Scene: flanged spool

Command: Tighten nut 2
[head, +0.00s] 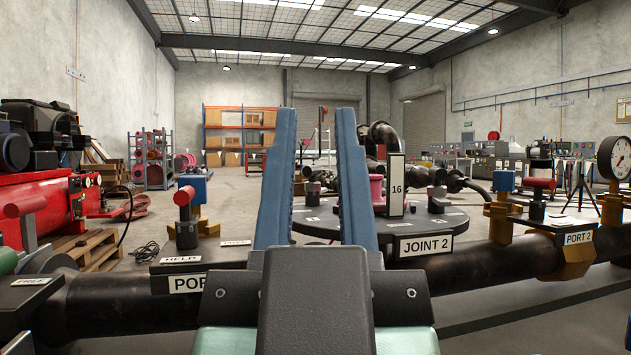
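My gripper (316,115) points forward in the middle of the head view. Its two blue fingers stand apart with nothing visible between them, so it is open. Beyond it is a round dark flange plate (455,222) with a "JOINT 2" label (426,245). A dark nut or stud (313,190) stands on the plate, seen between the fingers. Another dark one (437,199) stands on the right side. The small number tags on the plate are too small to read, so I cannot tell which is nut 2.
A post marked "16" (396,186) rises from the plate beside a pink spool part (376,190). A dark pipe (480,265) runs across, with a red-handled valve (186,215) left, another (538,195) right, and a gauge (613,158). Red machinery (40,210) stands far left.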

